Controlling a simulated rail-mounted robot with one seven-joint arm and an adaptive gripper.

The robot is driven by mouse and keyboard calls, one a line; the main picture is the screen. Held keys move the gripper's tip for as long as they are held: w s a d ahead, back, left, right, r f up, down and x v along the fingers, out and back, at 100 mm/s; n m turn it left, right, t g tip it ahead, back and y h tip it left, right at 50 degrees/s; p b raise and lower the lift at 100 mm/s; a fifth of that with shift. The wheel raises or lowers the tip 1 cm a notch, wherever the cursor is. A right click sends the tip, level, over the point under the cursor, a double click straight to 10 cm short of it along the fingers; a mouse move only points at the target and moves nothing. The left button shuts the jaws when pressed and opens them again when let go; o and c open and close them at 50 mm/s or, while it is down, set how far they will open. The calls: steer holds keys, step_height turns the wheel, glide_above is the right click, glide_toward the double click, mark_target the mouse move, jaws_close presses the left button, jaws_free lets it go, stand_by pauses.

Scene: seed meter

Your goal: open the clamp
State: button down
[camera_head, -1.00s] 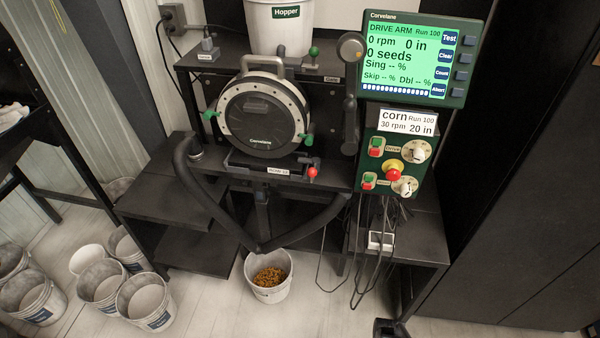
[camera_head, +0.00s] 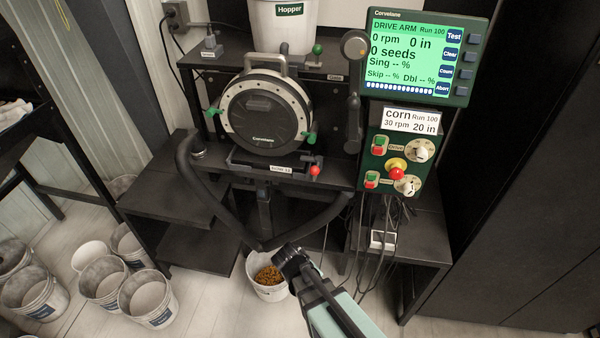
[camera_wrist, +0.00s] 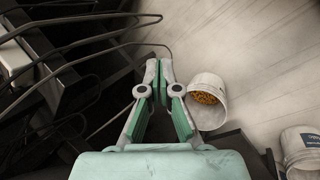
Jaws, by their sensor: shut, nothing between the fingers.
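The round seed meter (camera_head: 266,115) stands on the bench, with a dark disc face and a pale ring. A green handle sticks out at its left (camera_head: 213,112) and another at its lower right (camera_head: 309,137). A small red-knobbed lever (camera_head: 315,171) sits on the labelled bracket below the meter. I cannot tell which of these is the clamp. My gripper (camera_head: 288,258) is low in front of the bench, well below the meter. In the wrist view its fingers (camera_wrist: 160,72) are together and hold nothing; neither handles nor red knob show there.
A bucket of yellow seed (camera_head: 269,281) stands on the floor close by my gripper. A black hose (camera_head: 205,200) loops in front of the bench. Cables hang under the control box (camera_head: 397,160) at the right. Several empty buckets (camera_head: 147,298) stand at the lower left.

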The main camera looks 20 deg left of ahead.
steer(key=w+a+r+n+t, duration=0.35)
steer(key=a+r+t, duration=0.45)
steer(key=a+r, duration=1.2)
step_height(320, 180, up, 15)
steer(key=w+m+t+h, duration=0.2)
steer(key=t+h, duration=0.1)
steer(key=t, duration=0.1)
steer(key=shift+d+m, duration=0.35)
steer(key=s+d+p+x, duration=0.1)
steer(key=p+x, duration=0.3)
steer(key=x, duration=0.8)
steer(key=shift+d, duration=1)
